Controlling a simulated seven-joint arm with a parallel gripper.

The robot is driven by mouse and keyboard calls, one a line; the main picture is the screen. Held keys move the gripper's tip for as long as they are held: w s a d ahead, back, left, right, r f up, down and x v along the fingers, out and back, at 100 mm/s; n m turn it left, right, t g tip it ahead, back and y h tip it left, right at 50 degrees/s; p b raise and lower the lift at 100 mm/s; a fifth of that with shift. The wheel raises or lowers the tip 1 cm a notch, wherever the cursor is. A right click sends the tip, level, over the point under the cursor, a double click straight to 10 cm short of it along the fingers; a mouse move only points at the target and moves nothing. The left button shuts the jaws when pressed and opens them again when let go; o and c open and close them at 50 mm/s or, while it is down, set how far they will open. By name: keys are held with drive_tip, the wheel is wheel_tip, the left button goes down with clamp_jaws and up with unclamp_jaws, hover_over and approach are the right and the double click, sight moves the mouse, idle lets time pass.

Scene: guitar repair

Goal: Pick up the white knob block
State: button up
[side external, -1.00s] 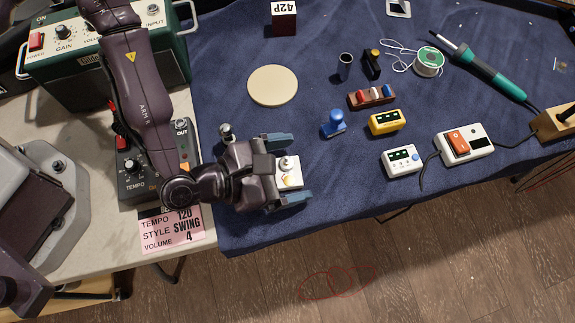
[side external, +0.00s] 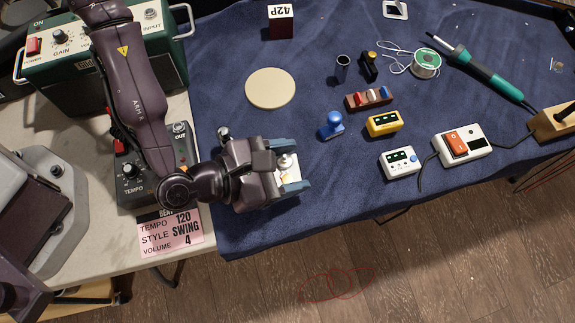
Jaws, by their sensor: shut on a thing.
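The white knob block (side external: 289,170) is at the left front part of the blue cloth in the side external view. A pale knob stands on its top. My gripper (side external: 294,167) is shut on the block, with one blue-grey finger on its far side and one on its near side. The gripper body hides the block's left part. I cannot tell whether the block touches the cloth or is raised.
A blue stamp-like piece (side external: 332,125), a yellow box (side external: 383,124) and a white display box (side external: 399,162) lie to the right. A round beige disc (side external: 270,88) lies behind. The cloth's front edge (side external: 330,232) is close. A pedal (side external: 150,165) stands to the left.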

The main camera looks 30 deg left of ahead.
sight(288, 173)
wheel_tip(288, 173, up, 8)
drive_tip(key=shift+r, duration=0.2)
idle(0.3)
